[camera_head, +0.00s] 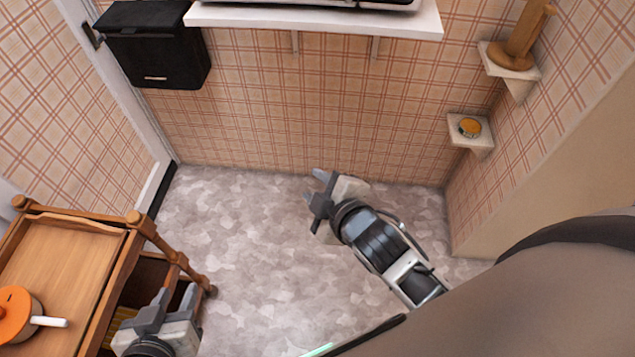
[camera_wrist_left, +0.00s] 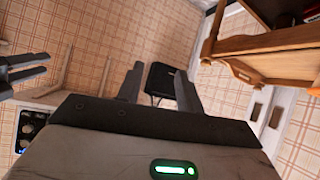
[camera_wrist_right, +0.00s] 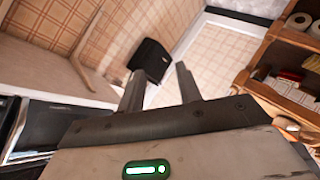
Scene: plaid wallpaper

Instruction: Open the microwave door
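A silver and black appliance, which looks like the microwave (camera_head: 405,5), stands on a white wall shelf and is mostly cut off by the top edge of the head view. Its dark front shows at the left of the right wrist view (camera_wrist_right: 48,125), and a panel with dials (camera_wrist_left: 33,125) shows at the left of the left wrist view. Whether its door is open is not clear. My right gripper (camera_head: 314,185) is open and empty, below and apart from the shelf. My left gripper (camera_head: 177,291) is open and empty beside the wooden cart, farther from the microwave.
The white shelf (camera_head: 230,16) has brackets below. A black box (camera_head: 180,60) hangs at the back left. A wooden cart (camera_head: 85,255) with an orange pot (camera_head: 14,312) stands at the left. Small corner shelves (camera_head: 463,138) are on the right. The middle floor (camera_head: 250,230) is clear.

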